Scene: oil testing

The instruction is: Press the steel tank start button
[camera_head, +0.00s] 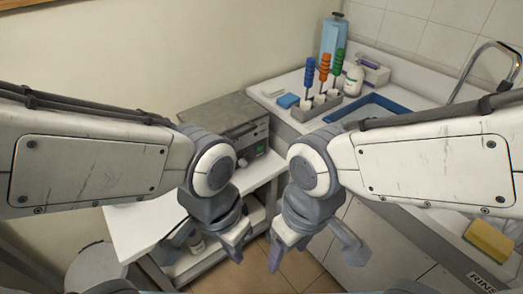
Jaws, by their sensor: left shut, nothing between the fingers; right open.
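The steel tank (226,112) is a grey metal box with a flat lid, standing on a white shelf unit against the wall, beyond my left arm. Its front panel (254,151) faces the right and shows a dark knob and small controls, partly hidden by my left wrist. The start button is too small to tell apart. My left gripper (236,249) is shut and empty, in front of and below the tank, apart from it. My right gripper (312,258) is open and empty, to the right of the left one, pointing down.
The white shelf unit (137,226) holds a bottle on its lower level. A sink counter at the right carries a rack (315,108) with colour-handled tools, a white bottle (353,80), a blue tray (380,104), a faucet (478,65) and a yellow sponge (489,240).

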